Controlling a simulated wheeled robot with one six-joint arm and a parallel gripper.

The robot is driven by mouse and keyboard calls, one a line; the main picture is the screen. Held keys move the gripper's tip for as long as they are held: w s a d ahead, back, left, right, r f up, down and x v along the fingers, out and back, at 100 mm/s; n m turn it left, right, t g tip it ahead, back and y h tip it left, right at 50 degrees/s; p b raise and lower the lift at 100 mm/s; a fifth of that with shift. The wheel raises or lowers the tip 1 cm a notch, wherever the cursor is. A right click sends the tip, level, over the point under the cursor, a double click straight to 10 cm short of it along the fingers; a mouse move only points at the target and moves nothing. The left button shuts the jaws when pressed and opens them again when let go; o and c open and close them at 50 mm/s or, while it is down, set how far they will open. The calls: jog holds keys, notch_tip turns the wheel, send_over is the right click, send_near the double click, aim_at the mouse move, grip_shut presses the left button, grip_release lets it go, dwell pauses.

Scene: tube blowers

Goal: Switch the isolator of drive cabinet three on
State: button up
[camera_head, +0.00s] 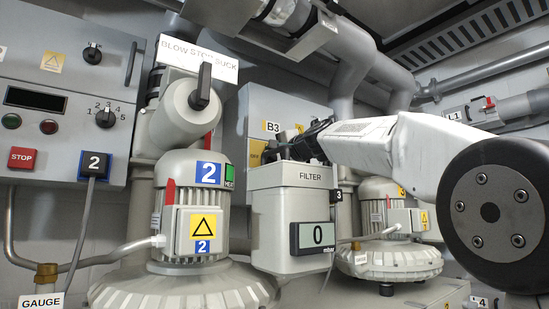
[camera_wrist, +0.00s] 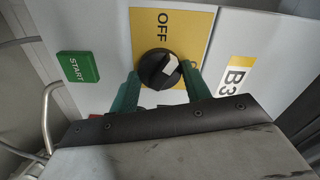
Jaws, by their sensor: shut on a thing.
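The isolator is a round black knob (camera_wrist: 158,62) with a white pointer mark, on a yellow plate (camera_wrist: 192,28) reading OFF. The mark points to the right and slightly up in the wrist view, not straight at OFF. The two green fingers of my gripper (camera_wrist: 160,76) stand on either side of the knob and are shut on it. Any ON lettering is hidden. In the head view the grey cabinet (camera_head: 240,112) labelled B3 stands behind the filter box. My gripper (camera_head: 290,147) reaches its front there, with the knob hidden.
A green START button (camera_wrist: 78,67) is left of the knob in the wrist view. In the head view the filter box (camera_head: 275,222) stands just below my gripper. Blower two (camera_head: 190,210) is to the left, and another blower (camera_head: 385,240) sits beneath my arm. Pipes cross above.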

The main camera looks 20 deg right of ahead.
jog(key=m, duration=0.6)
jog(key=shift+f, duration=0.1)
jog(key=m, duration=0.6)
dwell(0.6)
jog(key=o, duration=1)
jog(key=shift+c, duration=0.2)
jog(key=v, duration=0.7)
jog(key=shift+s, duration=0.35)
jog(key=shift+d, duration=0.1)
